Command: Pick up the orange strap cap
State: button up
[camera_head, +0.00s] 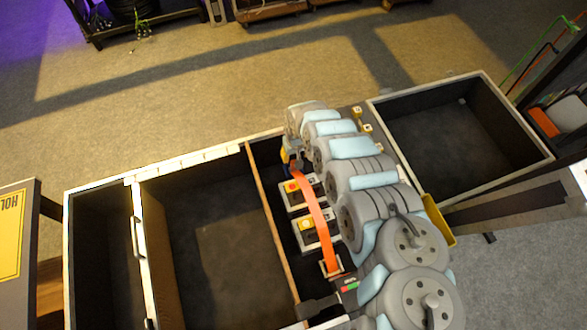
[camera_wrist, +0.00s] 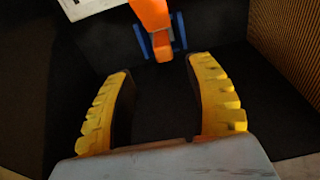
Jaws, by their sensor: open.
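An orange strap piece (camera_head: 318,220), which I take to be the strap cap, arches over two small boxes in the narrow compartment in the head view. Its near end meets a pale bracket (camera_head: 331,266). In the wrist view an orange end (camera_wrist: 152,18) hangs at the top centre between two blue uprights (camera_wrist: 180,30). My gripper (camera_wrist: 159,67) has its two yellow fingers spread apart with nothing between them. The orange end lies just beyond the fingertips, apart from them. In the head view my arm mostly hides the gripper, at the strap's far end.
The boxes carry a red button (camera_head: 292,187) and a yellow button (camera_head: 306,224). A wooden divider (camera_head: 272,220) borders the narrow compartment on the left. A large dark compartment (camera_head: 215,240) left of it is empty. An open dark bin (camera_head: 450,140) stands at the right.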

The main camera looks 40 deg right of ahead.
aim_at(293, 162)
jog(key=f, duration=0.1)
jog(key=f+b, duration=0.1)
jog(key=shift+w+f, duration=0.25)
jog(key=shift+f, duration=0.15)
jog(key=shift+d+f+b, duration=0.1)
jog(key=shift+f+b, duration=0.25)
jog(key=f+b, duration=0.2)
jog(key=f, duration=0.1)
jog(key=f+b, duration=0.1)
jog(key=shift+w+a+f+b, duration=0.2)
jog(key=shift+a+b, duration=0.05)
jog(key=shift+b, duration=0.1)
jog(key=shift+w+d+f+b, duration=0.1)
jog(key=shift+f+b, duration=0.25)
jog(key=shift+f, duration=0.05)
grip_shut()
